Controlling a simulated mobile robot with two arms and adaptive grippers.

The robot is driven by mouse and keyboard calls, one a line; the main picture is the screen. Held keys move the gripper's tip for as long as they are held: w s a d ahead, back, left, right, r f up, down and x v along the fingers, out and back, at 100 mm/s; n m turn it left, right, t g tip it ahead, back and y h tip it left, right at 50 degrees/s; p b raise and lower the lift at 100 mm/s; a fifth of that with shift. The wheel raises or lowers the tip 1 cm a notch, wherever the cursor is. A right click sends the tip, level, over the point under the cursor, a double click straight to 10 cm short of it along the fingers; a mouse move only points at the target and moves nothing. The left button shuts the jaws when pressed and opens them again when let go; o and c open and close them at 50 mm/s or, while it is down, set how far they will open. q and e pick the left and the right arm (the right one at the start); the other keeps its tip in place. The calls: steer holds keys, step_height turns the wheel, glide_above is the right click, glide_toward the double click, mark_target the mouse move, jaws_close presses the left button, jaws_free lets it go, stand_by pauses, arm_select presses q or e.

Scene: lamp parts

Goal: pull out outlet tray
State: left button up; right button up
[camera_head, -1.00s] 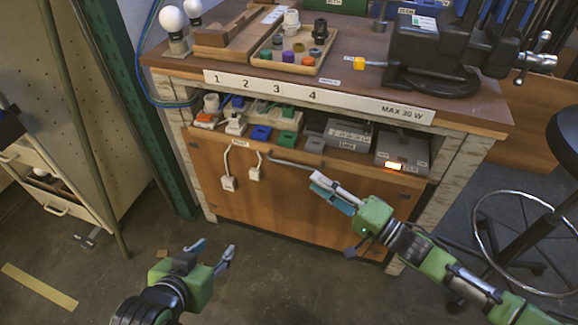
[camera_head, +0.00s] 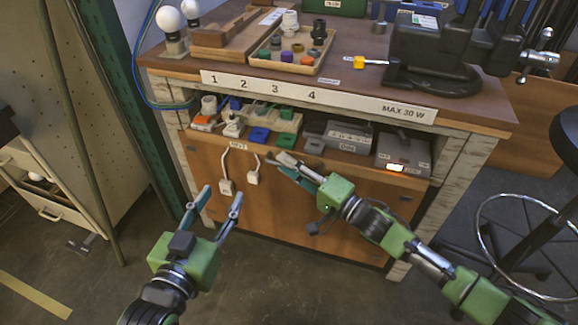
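The outlet tray appears to be the shelf under the bench top, with a wooden front edge (camera_head: 345,167) and a small label (camera_head: 238,146). It holds sockets and coloured blocks and looks pushed in. My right gripper (camera_head: 281,164) is at the front edge, where a grey bar handle showed earlier. Its fingers now cover most of that handle. I cannot tell whether they are closed on it.
Two white plugs (camera_head: 226,187) hang on cords in front of the panel. Grey boxes (camera_head: 402,153) stand at the tray's right. The bench top (camera_head: 350,90) carries bulbs, a parts tray and a vise. A black stool (camera_head: 565,145) stands at right. The floor in front is clear.

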jaws_close()
